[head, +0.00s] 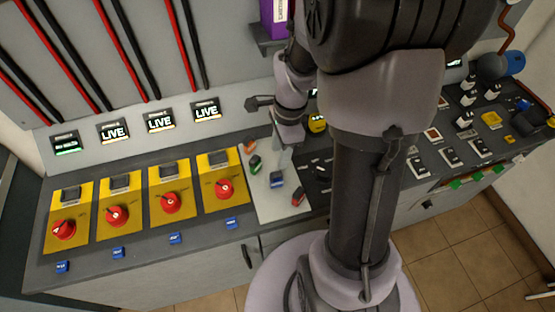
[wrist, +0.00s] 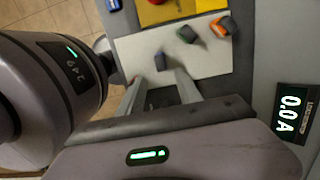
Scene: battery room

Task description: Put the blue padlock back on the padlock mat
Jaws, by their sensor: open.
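The blue padlock (head: 277,180) lies on the pale padlock mat (head: 265,207) in the head view. It also shows in the wrist view (wrist: 160,61), just beyond my fingertips. My gripper (head: 284,158) hangs over the mat, close to the blue padlock. In the wrist view my two fingers (wrist: 160,88) are spread, with nothing held between them. Orange (head: 249,147), green (head: 255,163) and red (head: 299,197) padlocks also lie on the mat. The gap between fingertips and blue padlock is hard to judge.
Yellow panels with red switches (head: 170,202) stand left of the mat, with small blue tags (head: 175,239) along the front edge. Lit displays (head: 206,111) line the back. My arm hides the counter's middle. More padlocks and boxes (head: 465,150) stand at the right.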

